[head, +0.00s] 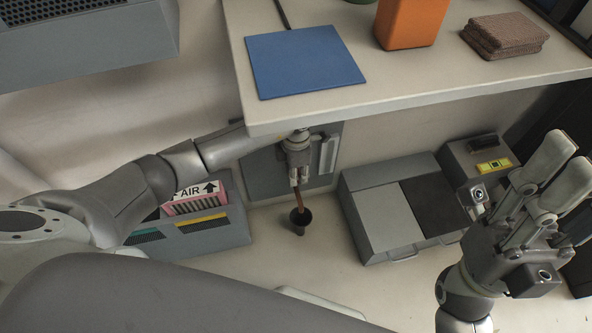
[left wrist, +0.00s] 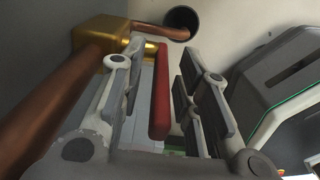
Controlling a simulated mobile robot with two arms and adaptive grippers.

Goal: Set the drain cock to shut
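The drain cock's brass body (left wrist: 100,38) shows at the upper left of the left wrist view, with copper pipe on both sides of it. Its red lever (left wrist: 160,95) runs from near the brass body down the picture. My left gripper (left wrist: 160,92) is open, with a finger on each side of the red lever; I cannot tell whether either touches it. In the head view my left gripper (head: 298,180) is under the shelf, hiding the lever and brass body. My right gripper (head: 548,172) is at the right, open and empty.
Below the copper pipe (head: 299,200) is a black drain cup (head: 300,218). The shelf (head: 420,92) overhangs my left gripper and carries a blue mat (head: 305,60) and an orange container (head: 411,22). Grey boxes stand left (head: 200,238) and right (head: 385,222) of the cup.

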